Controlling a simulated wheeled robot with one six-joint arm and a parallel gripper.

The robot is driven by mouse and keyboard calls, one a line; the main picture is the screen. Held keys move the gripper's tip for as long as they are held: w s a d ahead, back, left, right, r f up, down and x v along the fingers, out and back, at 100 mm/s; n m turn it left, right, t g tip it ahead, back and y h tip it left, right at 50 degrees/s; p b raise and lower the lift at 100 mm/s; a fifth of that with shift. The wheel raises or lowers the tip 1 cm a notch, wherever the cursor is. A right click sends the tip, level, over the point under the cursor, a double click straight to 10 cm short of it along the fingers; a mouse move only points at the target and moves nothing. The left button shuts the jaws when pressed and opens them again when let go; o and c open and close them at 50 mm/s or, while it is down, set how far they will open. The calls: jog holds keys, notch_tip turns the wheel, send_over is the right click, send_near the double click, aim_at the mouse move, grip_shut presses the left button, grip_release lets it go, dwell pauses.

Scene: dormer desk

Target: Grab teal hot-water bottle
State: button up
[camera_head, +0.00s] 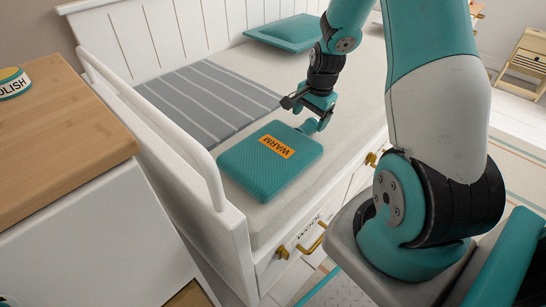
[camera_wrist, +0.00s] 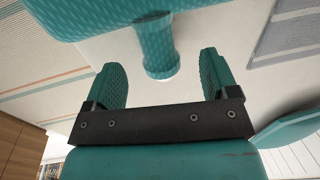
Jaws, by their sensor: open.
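The teal hot-water bottle (camera_head: 258,170) lies flat on the pale bed mattress, with a textured body and an orange WARM label. Its neck points up and right, towards my gripper (camera_head: 309,111). My gripper is open and just at the neck end, over the mattress. In the wrist view, the bottle (camera_wrist: 155,42) shows its neck reaching down between the two fingers of my gripper (camera_wrist: 161,62), with space on both sides. The bottle's body runs along the top edge of that view. I cannot tell whether any finger touches the neck.
A grey striped blanket (camera_head: 205,98) lies behind the bottle, and a teal pillow (camera_head: 287,33) lies farther back. A white bed rail (camera_head: 150,125) stands to the left. A wooden-topped cabinet (camera_head: 62,140) with a tin (camera_head: 13,83) is at far left.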

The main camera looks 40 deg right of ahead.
aim_at(308, 124)
jog(key=f+b, duration=0.1)
jog(key=f, duration=0.3)
jog(key=shift+w, duration=0.2)
jog(key=shift+r, duration=0.1)
grip_shut()
